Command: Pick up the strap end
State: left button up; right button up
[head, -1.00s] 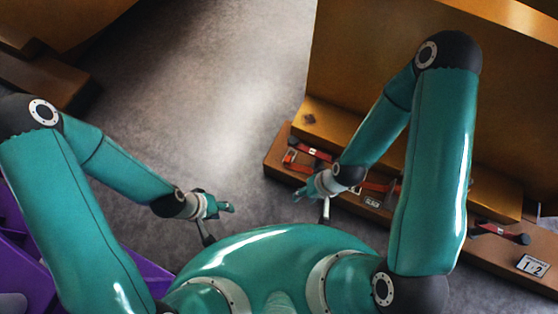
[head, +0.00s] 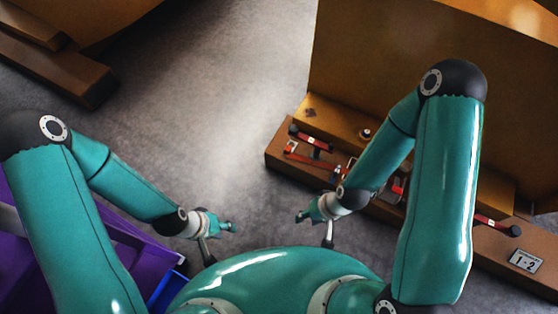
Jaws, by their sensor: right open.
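A red strap (head: 298,154) with dark end pieces lies on the brown ledge (head: 283,166) of the casting at right. A black bar with red ends (head: 311,138) sits just above it. Another red piece (head: 487,221) with a black tip lies further right, partly behind my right arm. My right gripper (head: 314,229) is open and empty, in front of the ledge and apart from the strap. My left gripper (head: 217,240) appears open and empty over the floor, well left of the ledge. My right forearm hides part of the ledge and the red pieces on it.
A label plate marked 1-2 (head: 526,261) sits at the ledge's right end. A purple bin (head: 140,259) and a blue bin (head: 164,290) stand at lower left. Another brown casting (head: 50,65) is at upper left. Grey floor (head: 200,120) between is clear.

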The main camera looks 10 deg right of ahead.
aim_at(288, 149)
jog(key=u, duration=0.05)
jog(key=k, duration=0.25)
jog(key=z, duration=0.2)
jog(key=i, duration=1.35)
jog(key=u, duration=0.05)
